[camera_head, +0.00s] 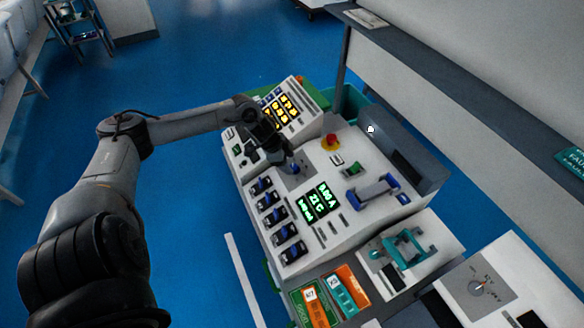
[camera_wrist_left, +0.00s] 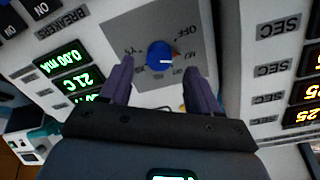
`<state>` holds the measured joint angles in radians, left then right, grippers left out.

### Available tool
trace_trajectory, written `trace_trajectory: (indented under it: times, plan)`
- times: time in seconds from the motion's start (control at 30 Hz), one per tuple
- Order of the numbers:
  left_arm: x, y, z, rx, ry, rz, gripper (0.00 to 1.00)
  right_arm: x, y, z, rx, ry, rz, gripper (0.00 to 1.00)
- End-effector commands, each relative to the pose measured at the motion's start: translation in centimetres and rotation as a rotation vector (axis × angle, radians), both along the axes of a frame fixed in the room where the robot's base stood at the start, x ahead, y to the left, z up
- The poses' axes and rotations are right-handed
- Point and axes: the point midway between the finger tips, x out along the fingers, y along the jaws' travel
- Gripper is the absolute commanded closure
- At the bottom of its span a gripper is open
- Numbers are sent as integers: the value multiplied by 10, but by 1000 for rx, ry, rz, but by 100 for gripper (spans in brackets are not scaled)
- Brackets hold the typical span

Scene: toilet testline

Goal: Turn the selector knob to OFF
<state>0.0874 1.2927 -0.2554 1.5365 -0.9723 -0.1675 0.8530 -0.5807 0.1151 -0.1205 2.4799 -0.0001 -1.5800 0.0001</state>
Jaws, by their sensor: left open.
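The selector knob (camera_wrist_left: 160,55) is round and blue, on a grey plate with printed labels around it. OFF is printed at its upper right in the left wrist view. A white mark on the knob lies near its lower right edge. In the head view the knob (camera_head: 294,168) is partly covered by my left gripper (camera_head: 284,160). In the left wrist view, the purple fingers of my left gripper (camera_wrist_left: 158,70) are spread and empty, one on each side of the knob, with gaps to it. My right gripper is out of view.
Blue breaker switches (camera_head: 274,215) line the panel's left side, beside a green readout (camera_head: 318,201). A red emergency button (camera_head: 330,142) and a blue handle (camera_head: 373,190) are nearby. A yellow-lit timer panel (camera_head: 281,108) stands behind. Blue floor is open at left.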

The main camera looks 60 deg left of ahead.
Motion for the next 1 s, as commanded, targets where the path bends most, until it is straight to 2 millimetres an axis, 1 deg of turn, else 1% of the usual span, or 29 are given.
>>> trace_trajectory:
  times: [0.03, 0.13, 0.3, 0.47, 0.7, 0.73, 0.77, 1.0]
  plan:
    - [5, -2, -7, -4, -3, 0, 38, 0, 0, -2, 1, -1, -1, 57]
    - [9, -3, -18, -3, -3, 0, 38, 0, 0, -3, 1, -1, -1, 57]
    - [14, -3, -29, -1, -2, -1, 38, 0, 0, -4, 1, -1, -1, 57]
    - [16, -4, -33, 1, 0, -2, 38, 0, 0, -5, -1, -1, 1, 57]
    - [16, -4, -34, 1, 0, -2, 38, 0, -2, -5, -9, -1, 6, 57]
    - [16, -4, -34, 1, 0, -2, 40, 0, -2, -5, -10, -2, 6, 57]
    - [16, -4, -34, 1, 0, -2, 44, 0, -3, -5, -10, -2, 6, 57]
    - [16, -4, -34, 1, 0, -2, 81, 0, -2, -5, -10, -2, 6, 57]
